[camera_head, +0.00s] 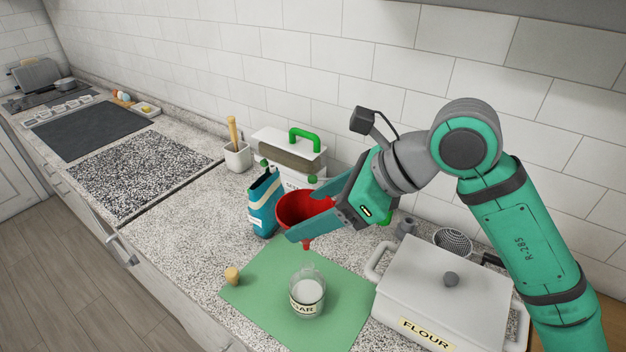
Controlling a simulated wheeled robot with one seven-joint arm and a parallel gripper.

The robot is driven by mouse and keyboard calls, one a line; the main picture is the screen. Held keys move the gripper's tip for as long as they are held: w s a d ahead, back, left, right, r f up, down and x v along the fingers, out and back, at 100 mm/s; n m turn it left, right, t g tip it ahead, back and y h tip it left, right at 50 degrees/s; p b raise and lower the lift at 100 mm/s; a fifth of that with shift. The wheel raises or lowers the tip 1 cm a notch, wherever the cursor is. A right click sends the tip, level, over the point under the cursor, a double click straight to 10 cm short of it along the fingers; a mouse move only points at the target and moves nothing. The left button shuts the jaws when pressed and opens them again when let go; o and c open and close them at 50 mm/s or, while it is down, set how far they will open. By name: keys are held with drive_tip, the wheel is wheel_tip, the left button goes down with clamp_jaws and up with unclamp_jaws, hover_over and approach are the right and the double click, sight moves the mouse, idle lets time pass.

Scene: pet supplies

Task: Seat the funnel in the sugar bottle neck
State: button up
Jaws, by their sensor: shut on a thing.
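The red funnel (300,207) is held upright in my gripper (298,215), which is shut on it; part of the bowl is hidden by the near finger. Its spout (306,243) points down and hangs free in the air. The sugar bottle (307,293) is a small clear glass bottle with white contents and a partly readable label. It stands upright on a green mat (258,292). In the picture the spout is above the bottle's neck (309,270), with a visible gap between them. I cannot tell how well they line up in depth.
A cork stopper (232,275) is on the mat's left edge. A white flour box (450,285) with a lid stands to the right. Behind the funnel are a blue bag (264,205) and a white container with a green handle (290,150).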

drive_tip(key=shift+w, duration=0.45)
drive_tip(key=shift+f, duration=2.85)
drive_tip(key=shift+f, duration=2.15)
drive_tip(key=o, duration=1.1)
